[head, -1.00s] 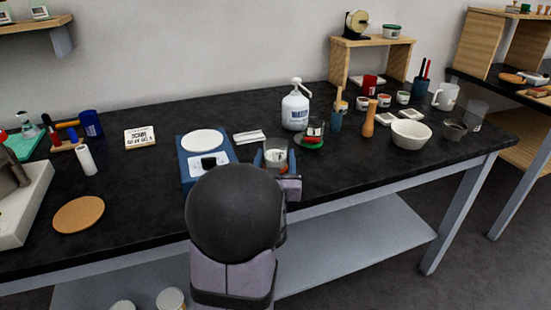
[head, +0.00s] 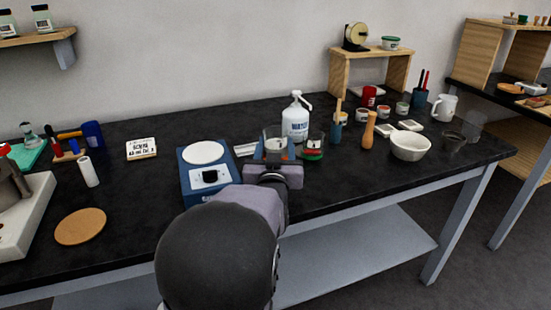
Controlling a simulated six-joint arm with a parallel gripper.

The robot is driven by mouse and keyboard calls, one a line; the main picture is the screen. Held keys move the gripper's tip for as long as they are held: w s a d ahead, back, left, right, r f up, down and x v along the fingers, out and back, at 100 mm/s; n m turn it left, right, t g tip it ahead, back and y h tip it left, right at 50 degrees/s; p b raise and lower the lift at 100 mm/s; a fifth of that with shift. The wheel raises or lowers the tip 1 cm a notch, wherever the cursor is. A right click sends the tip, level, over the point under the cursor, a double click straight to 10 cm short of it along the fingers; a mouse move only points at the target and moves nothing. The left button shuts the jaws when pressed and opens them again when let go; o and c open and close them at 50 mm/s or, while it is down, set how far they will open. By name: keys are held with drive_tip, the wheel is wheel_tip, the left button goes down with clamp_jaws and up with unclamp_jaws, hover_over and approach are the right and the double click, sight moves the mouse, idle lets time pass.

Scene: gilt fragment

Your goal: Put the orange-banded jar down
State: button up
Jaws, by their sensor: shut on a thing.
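The orange-banded jar (head: 274,146) is a clear glass jar with something pale inside. It stands upright between the fingers of my gripper (head: 277,153), which is shut on it. A bit of orange shows low on the jar, mostly hidden by the gripper. The jar is between the blue balance and a second clear jar (head: 313,147) with green and red on it. I cannot tell whether its base touches the black bench (head: 340,185).
The blue balance (head: 207,177) is close on the left. The white pump bottle (head: 295,122) stands just behind. A wooden pestle (head: 368,131) and white bowl (head: 410,147) are to the right. The bench front at right is clear.

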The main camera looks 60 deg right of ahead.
wheel_tip(320, 180, up, 2)
drive_tip(key=shift+r, duration=0.25)
drive_tip(key=shift+w+r, duration=0.15)
drive_tip(key=shift+w, duration=0.05)
drive_tip(key=shift+w+a+r+n+t+y+p, duration=1.05)
drive_tip(key=shift+w+r+t+p, duration=0.6)
drive_tip(key=shift+w, duration=3.35)
drive_tip(key=shift+w+a+r+n+t+y+p, duration=0.95)
drive_tip(key=shift+w+r+n+t+p, duration=0.6)
drive_tip(key=shift+w, duration=3.4)
drive_tip(key=shift+m, duration=0.3)
drive_tip(key=shift+f, duration=4.9)
drive_tip(key=shift+f, duration=0.25)
drive_tip(key=o, duration=1.2)
